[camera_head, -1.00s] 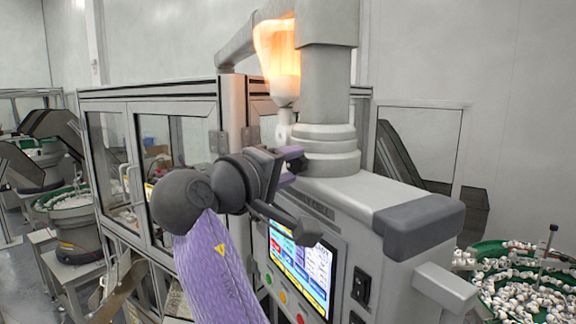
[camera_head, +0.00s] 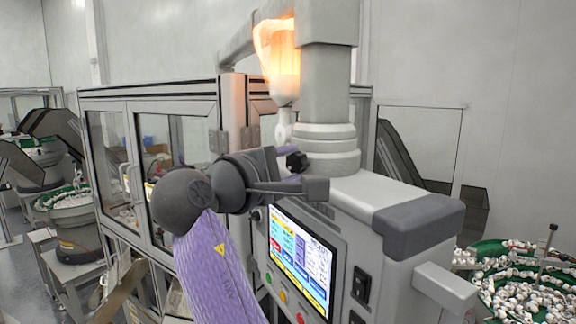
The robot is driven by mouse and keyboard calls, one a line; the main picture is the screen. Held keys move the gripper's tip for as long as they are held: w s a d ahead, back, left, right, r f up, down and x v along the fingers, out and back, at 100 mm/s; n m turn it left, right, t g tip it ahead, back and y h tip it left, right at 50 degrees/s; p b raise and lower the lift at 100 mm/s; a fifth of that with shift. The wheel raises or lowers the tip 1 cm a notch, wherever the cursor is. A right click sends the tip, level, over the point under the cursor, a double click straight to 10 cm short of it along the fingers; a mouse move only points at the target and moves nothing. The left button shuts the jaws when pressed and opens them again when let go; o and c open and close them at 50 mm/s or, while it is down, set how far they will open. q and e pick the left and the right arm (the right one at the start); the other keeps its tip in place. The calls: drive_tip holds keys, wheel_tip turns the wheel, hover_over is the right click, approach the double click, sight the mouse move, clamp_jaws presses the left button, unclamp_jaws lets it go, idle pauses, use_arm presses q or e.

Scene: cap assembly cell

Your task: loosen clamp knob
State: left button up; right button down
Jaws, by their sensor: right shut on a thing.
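The clamp knob (camera_head: 297,161) is a small black knob on the side of the grey column collar, above the control box. My right gripper (camera_head: 302,181) is at the knob, with its near dark finger reaching right just below and in front of it. It is shut on the knob; the other finger and the contact itself are largely hidden. A bit of purple shows between the finger and the knob. My left gripper is not in view.
The grey control box with a lit touch screen (camera_head: 300,259) is just below the gripper. A glowing orange lamp (camera_head: 278,55) hangs above. The glazed machine frame (camera_head: 150,105) stands behind my arm. A green bin (camera_head: 493,250) of white caps is at right.

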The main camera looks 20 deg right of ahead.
idle(0.3)
drive_tip(key=shift+c, duration=1.1)
unclamp_jaws()
drive_tip(key=shift+a, duration=0.1)
drive_tip(key=b+v, duration=0.4)
drive_tip(key=v, duration=0.5)
drive_tip(key=shift+s+a, duration=0.2)
drive_tip(key=shift+a, duration=0.2)
drive_tip(key=shift+f, duration=0.1)
